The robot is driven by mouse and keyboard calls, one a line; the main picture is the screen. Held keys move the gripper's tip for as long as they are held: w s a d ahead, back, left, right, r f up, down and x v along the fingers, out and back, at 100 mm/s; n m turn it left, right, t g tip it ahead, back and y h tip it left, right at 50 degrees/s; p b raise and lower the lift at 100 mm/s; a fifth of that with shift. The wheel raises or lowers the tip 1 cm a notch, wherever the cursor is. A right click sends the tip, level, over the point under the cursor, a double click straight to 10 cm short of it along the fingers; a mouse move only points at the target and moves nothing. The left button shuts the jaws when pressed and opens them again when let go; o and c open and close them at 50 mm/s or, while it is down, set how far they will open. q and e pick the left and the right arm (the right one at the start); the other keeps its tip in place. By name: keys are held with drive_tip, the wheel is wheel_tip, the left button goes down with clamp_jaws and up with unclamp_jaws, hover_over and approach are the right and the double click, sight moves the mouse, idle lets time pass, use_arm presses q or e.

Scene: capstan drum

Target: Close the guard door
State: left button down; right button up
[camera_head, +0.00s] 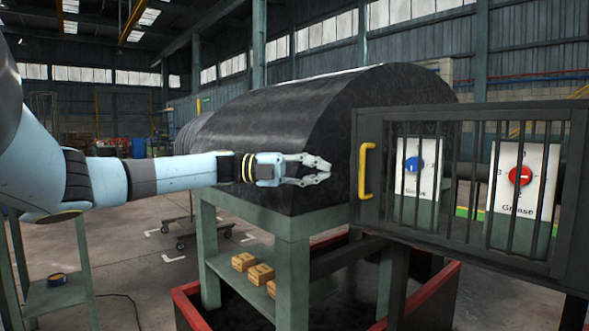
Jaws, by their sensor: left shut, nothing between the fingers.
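The guard door (480,114) is a dark barred frame on the right side of the camera_head view. It carries a yellow upright handle (364,171) on its left edge. Two white panels, one with a blue dial (414,164) and one with a red dial (520,176), show behind its bars. I cannot tell how far the door stands open. My left gripper (328,169) comes in from the left, shut and empty, in front of the dark drum housing. It is left of the handle, with a gap between them in the picture. My right gripper is not in view.
The big dark drum housing (270,125) rests on a green stand (291,270). Small yellow-brown boxes (260,273) lie on its lower shelf. A red-edged tray (190,308) surrounds the base. A green side table (58,293) is at lower left. Open floor lies between them.

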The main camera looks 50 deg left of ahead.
sight(301, 166)
use_arm(q)
drive_tip(key=w+a+b, duration=0.1)
drive_tip(key=a, duration=0.1)
drive_tip(key=w+a+b, duration=0.1)
drive_tip(key=a, duration=0.2)
drive_tip(key=w+a+b, duration=0.1)
drive_tip(key=a+b, duration=0.1)
drive_tip(key=a, duration=0.1)
drive_tip(key=shift+f, duration=0.15)
drive_tip(key=shift+w+a+b, duration=0.1)
drive_tip(key=shift+a+b, duration=0.25)
drive_tip(key=shift+a, duration=0.45)
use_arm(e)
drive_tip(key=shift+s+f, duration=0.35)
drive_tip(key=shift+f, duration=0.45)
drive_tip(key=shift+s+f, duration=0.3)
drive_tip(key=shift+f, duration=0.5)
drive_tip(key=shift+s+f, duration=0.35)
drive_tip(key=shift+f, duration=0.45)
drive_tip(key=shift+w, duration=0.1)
